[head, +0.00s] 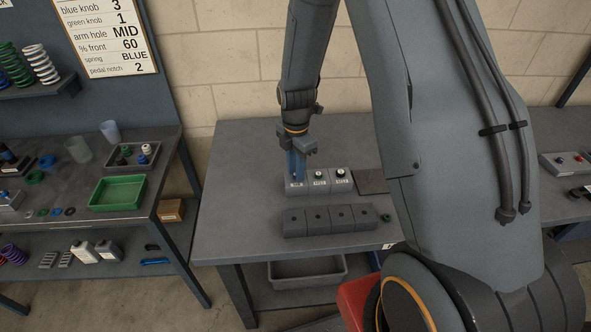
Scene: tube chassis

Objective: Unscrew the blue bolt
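My gripper (297,170) points straight down over the leftmost of three small grey labelled blocks (297,188) on the grey workbench (235,200). Its bluish lower parts reach down to the top of that block. I cannot tell whether the fingers are open or closed on something. No blue bolt can be made out apart from these bluish parts; the top of the left block is hidden by my gripper.
A row of dark blocks with holes (330,221) lies in front, with a green ring (386,218) at its right. A dark flat plate (371,181) lies right of the labelled blocks. A green tray (117,207) stands on the left bench. The workbench's left part is clear.

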